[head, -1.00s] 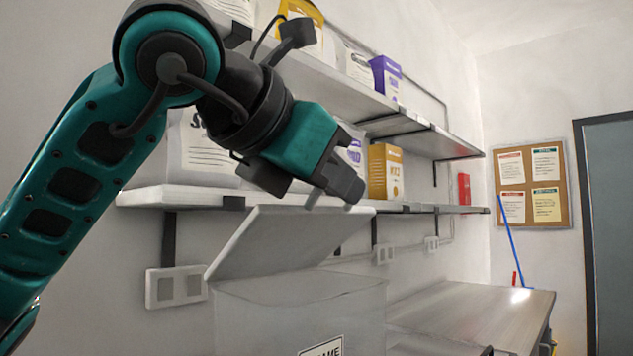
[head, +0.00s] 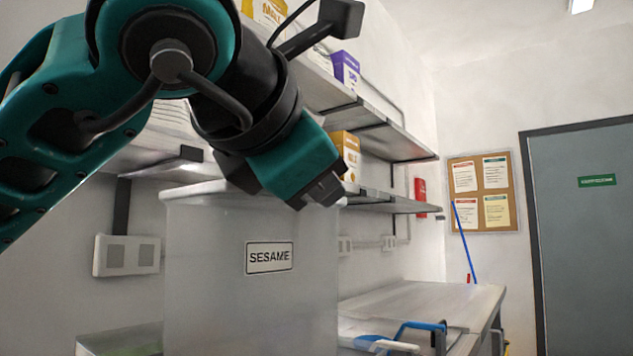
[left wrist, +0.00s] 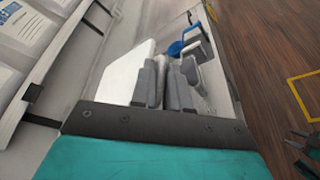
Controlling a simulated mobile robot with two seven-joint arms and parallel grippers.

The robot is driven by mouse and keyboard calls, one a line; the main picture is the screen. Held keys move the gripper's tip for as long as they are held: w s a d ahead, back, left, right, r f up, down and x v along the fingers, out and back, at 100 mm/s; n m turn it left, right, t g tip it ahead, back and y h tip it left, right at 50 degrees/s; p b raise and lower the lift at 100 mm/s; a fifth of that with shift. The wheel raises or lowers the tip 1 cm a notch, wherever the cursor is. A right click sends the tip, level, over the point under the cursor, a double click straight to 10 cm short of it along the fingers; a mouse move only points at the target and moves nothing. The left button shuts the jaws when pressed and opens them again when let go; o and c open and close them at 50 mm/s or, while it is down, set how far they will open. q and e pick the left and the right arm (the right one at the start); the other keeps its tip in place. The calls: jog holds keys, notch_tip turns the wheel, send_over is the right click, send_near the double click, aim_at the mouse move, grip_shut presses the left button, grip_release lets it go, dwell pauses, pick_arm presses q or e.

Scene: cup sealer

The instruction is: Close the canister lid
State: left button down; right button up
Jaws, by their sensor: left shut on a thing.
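The canister (head: 200,270) is a tall, translucent grey box with a SESAME label, standing upright at the lower middle of the head view. Its white lid (head: 190,190) shows nearly edge-on and looks about level along the canister's top. Whether it is fully seated is hard to tell. My left gripper (head: 325,192) is at the lid's right front corner, shut on the lid; its wrist hides part of the lid. In the left wrist view, the lid (left wrist: 122,75) is a white panel beside the grey fingers (left wrist: 163,80).
Wall shelves with bags and boxes, including an orange box (head: 346,152), run behind and above the canister. A counter (head: 440,297) extends to the right. A blue-handled item (head: 422,328) lies at lower right. A door (head: 590,220) stands at far right.

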pick_arm(q)
jog(key=shift+w+f, duration=0.1)
jog(key=shift+f, duration=0.2)
pick_arm(e)
jog(key=shift+f, duration=0.1)
pick_arm(q)
jog(key=c, duration=1.2)
grip_release()
jog(key=shift+r, duration=0.1)
